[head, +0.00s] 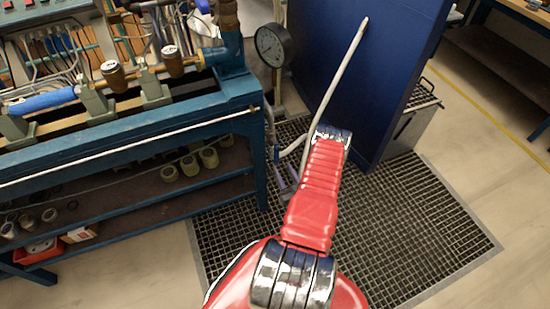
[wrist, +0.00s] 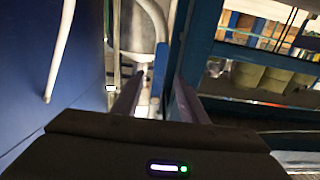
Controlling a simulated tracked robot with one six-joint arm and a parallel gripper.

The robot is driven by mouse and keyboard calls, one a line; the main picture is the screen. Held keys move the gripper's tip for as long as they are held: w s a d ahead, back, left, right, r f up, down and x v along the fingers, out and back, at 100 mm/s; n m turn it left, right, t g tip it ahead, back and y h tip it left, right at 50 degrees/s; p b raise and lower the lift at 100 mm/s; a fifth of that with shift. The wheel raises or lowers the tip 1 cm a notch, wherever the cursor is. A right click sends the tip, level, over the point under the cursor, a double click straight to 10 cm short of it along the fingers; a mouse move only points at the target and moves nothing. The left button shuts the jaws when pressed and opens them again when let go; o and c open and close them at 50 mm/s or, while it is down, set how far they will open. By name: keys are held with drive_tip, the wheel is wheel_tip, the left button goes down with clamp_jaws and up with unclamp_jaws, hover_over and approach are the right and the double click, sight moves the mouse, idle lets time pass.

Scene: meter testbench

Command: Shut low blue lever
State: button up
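My gripper (wrist: 157,82) shows in the wrist view with two dark purple fingers spread apart, pointing ahead. I see nothing clearly held between the fingers. In the head view, my red arm reaches down beside the bench's right end, and purple-grey finger parts show low, near a pale bent pipe (head: 294,148).
The blue bench (head: 225,100) with shelves stands to the left, carrying pipework and a blue cylindrical part (head: 42,102). A round gauge (head: 272,45) stands at its right end. A large blue panel (head: 365,50) with a pale rod (head: 345,70) rises close to my arm. Grating (head: 410,225) covers the floor.

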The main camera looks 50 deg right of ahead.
sight(276, 158)
drive_tip(key=x, duration=0.9)
drive_tip(key=shift+c, duration=0.3)
clamp_jaws()
drive_tip(key=shift+a, duration=0.1)
